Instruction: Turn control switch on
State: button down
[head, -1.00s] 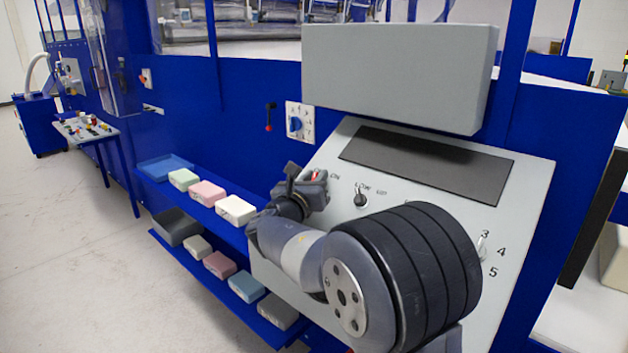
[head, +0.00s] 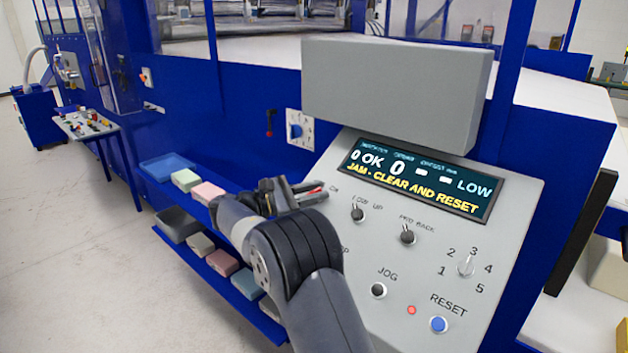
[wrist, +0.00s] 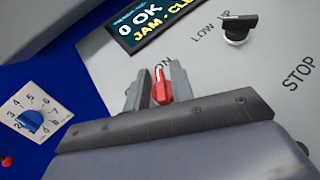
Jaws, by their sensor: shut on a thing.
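The control switch (wrist: 161,84) is a small red knob with a white pointer line, beside the ON label on the grey sloped panel (head: 440,245). My gripper (wrist: 158,90) is shut on it in the wrist view, one finger on each side. The knob's pointer is about upright in that view. In the head view my gripper (head: 298,192) is at the panel's upper left edge, and my arm hides part of it. The display (head: 418,182) is lit and reads "JAM - CLEAR AND RESET".
The panel also carries a LOW/UP switch (head: 357,213), a second black switch (head: 407,235), a JOG button (head: 378,290), a blue RESET button (head: 438,324) and a numbered dial (head: 466,265). A grey box (head: 395,90) overhangs the panel. Foam blocks (head: 186,179) lie on the shelf at left.

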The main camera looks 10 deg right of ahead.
jog(key=shift+m+g+p, duration=1.1)
jog(key=shift+m+g, duration=0.2)
jog(key=shift+g, duration=0.2)
jog(key=shift+f, duration=0.1)
jog(key=c, duration=1.5)
grip_release()
